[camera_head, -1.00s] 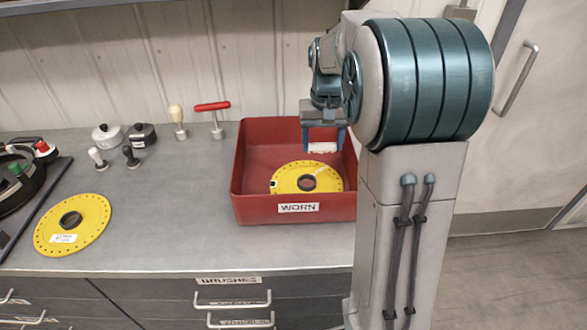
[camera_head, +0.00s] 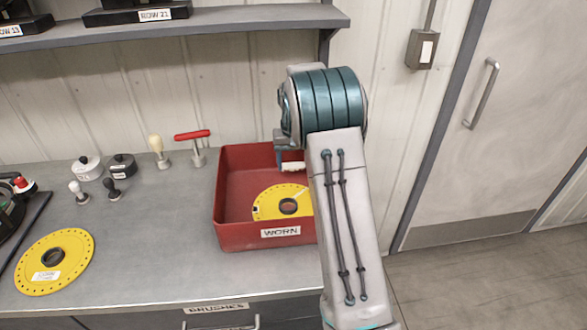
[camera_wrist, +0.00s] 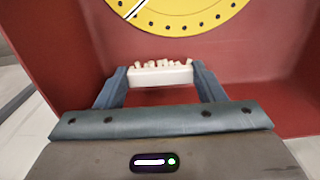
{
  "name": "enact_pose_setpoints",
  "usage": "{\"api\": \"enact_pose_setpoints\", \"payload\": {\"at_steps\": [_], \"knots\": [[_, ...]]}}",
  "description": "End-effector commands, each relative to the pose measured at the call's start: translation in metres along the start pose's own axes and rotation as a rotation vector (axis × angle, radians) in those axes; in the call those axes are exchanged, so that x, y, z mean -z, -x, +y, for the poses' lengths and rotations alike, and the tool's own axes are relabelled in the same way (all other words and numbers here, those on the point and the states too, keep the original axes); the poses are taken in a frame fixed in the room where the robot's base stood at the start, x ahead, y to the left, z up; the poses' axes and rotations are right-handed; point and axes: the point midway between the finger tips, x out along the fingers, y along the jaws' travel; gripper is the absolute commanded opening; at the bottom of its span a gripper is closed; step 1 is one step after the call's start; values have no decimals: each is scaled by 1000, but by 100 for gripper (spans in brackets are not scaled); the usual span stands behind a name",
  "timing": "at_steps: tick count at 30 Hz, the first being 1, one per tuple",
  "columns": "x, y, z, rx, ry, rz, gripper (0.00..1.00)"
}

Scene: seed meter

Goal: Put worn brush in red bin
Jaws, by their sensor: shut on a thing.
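The worn brush (camera_wrist: 160,76) is a small white block with uneven, stubby bristles. My gripper (camera_wrist: 160,78) is shut on it, one finger at each end, in the wrist view. In the head view the brush (camera_head: 293,167) shows as a pale strip at the upper right of the red bin. The red bin (camera_head: 232,238) has a "WORN" label on its front and sits on the bench. A yellow disc (camera_head: 265,204) with a dark hub lies on its floor. The brush is held over the bin; its height above the floor is hard to tell. My arm hides the bin's right side.
Another yellow disc (camera_head: 30,282) lies on the bench at the left. White and black pots (camera_head: 122,166), small knobbed tools (camera_head: 78,192) and a red T-handled tool (camera_head: 192,135) stand left of the bin. A shelf (camera_head: 220,25) runs above. Bench front is clear.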

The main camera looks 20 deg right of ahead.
Motion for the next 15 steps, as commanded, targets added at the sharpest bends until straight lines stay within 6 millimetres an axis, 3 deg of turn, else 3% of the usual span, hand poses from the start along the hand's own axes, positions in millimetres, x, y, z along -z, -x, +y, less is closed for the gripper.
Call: {"api": "enact_pose_setpoints", "payload": {"at_steps": [6,15], "knots": [[-1,-30,0,-1,0,-4,41],[-1,-34,0,0,0,-2,41]]}}
